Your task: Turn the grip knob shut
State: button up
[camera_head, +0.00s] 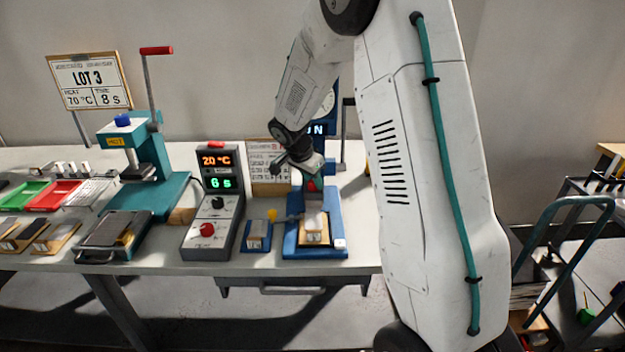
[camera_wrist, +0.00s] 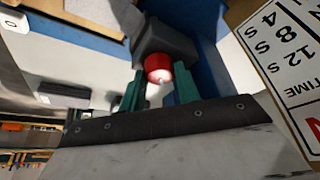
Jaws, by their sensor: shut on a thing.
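The grip knob is red and round. It shows in the wrist view (camera_wrist: 158,68), in front of a dark grey block, between the two green fingers of my gripper (camera_wrist: 160,85). In the head view the red knob (camera_head: 311,187) sits on the blue fixture (camera_head: 325,240), just below my gripper (camera_head: 310,175). My gripper is shut on the knob from above. A pale block (camera_head: 315,222) sits on the fixture in front of the knob. The fingers hide part of the knob's sides, and its angle cannot be told.
A teal press (camera_head: 150,165), red and green trays and a LOT 3 sign (camera_head: 92,84) are further left. A small blue stand (camera_head: 257,236) is close beside the fixture. My arm covers the right side.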

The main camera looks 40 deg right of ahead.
jog(key=shift+a, duration=0.1)
dwell(0.3)
jog(key=o, duration=1)
jog(key=shift+r, duration=0.2)
jog(key=v, duration=0.7)
jog(key=shift+a+r, duration=0.15)
jog(key=shift+r, duration=0.05)
